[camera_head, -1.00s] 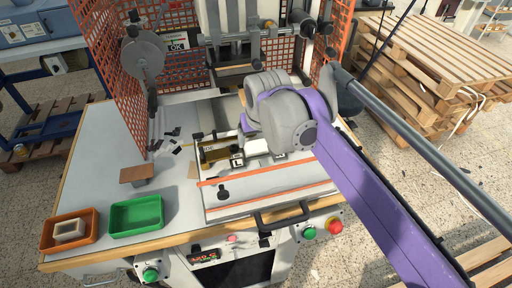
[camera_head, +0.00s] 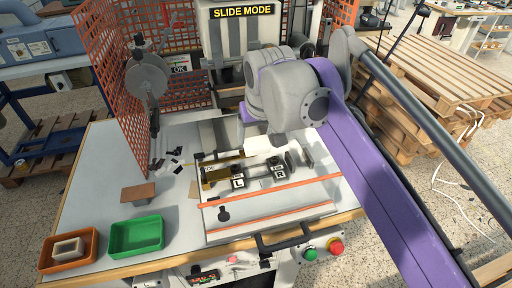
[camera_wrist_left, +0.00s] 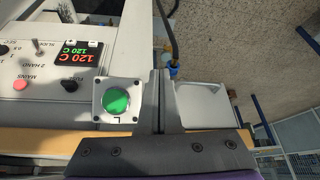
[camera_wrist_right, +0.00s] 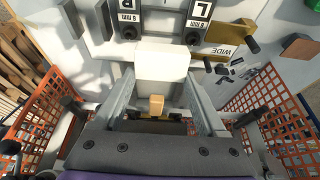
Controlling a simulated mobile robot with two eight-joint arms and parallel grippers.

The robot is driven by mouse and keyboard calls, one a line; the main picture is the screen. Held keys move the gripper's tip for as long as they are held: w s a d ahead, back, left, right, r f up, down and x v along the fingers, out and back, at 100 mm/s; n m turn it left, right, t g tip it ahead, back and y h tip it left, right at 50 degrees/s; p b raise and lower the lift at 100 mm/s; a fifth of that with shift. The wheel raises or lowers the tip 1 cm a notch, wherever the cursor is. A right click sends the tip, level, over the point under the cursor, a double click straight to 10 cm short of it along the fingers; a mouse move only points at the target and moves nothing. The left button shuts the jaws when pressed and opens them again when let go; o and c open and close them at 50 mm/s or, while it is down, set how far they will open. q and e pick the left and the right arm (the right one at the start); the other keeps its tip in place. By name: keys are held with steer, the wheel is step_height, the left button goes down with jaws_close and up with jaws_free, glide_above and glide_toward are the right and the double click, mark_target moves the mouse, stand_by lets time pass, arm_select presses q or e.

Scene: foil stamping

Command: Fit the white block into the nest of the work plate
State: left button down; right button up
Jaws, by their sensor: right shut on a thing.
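In the right wrist view my right gripper (camera_wrist_right: 161,88) is shut on a white block (camera_wrist_right: 161,62). The block is held beside the work plate's clamps marked L (camera_wrist_right: 199,10) and R (camera_wrist_right: 127,12). In the head view the right arm reaches over the rear of the work plate (camera_head: 270,202), and its wrist hides the fingertips and the block. The nest cannot be made out clearly. My left gripper (camera_wrist_left: 164,85) shows only in its wrist view, with its fingers together and empty, beside a green button.
A second pale block (camera_head: 69,249) lies in an orange tray (camera_head: 91,243). A green tray (camera_head: 137,250) beside it is empty. Orange mesh guards (camera_head: 110,75) flank the press. A brown-topped block (camera_head: 138,193) and small dark bits lie left of the plate.

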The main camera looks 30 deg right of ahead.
steer(key=shift+w+r, duration=0.1)
steer(key=shift+r, duration=0.3)
steer(key=shift+w+f+g, duration=0.1)
steer(key=shift+f+g, duration=0.05)
steer(key=shift+g, duration=0.35)
steer(key=shift+w+d+f+g+y+p, duration=0.15)
steer(key=shift+w+f+g+y+p, duration=0.2)
steer(key=shift+f+g, duration=0.55)
arm_select(q)
steer(key=shift+w+d+r, duration=0.1)
steer(key=shift+w+r, duration=0.3)
steer(key=shift+s, duration=0.1)
arm_select(e)
steer(key=shift+s, duration=0.15)
arm_select(q)
steer(key=shift+r, duration=0.1)
